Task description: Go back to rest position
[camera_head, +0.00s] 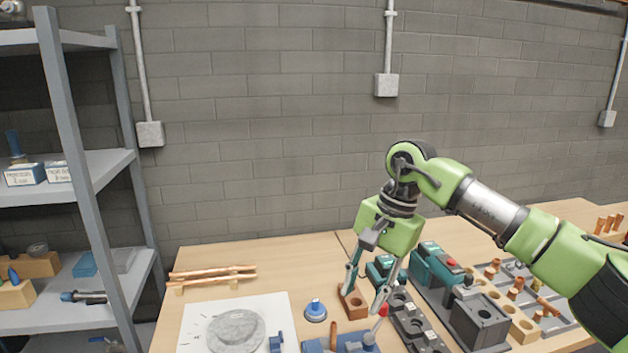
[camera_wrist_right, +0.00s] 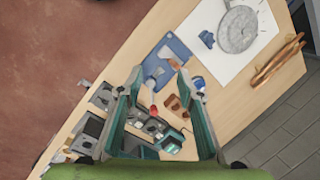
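My right gripper (camera_head: 366,288) hangs above the workbench, pointing down, with its two fingers spread. In the right wrist view the fingers (camera_wrist_right: 158,85) stand wide apart with nothing between them. A small wooden block with holes (camera_head: 352,302) sits on the bench behind the fingers. A dark fixture strip (camera_head: 412,322) lies just to the right of the gripper. My left gripper does not show in either view.
Teal machines (camera_head: 432,266) and copper fittings (camera_head: 494,268) crowd the bench's right side. A white sheet with a grey disc (camera_head: 236,330), a blue knob (camera_head: 315,310) and copper pipes (camera_head: 212,273) lie to the left. A metal shelf (camera_head: 100,170) stands at the left.

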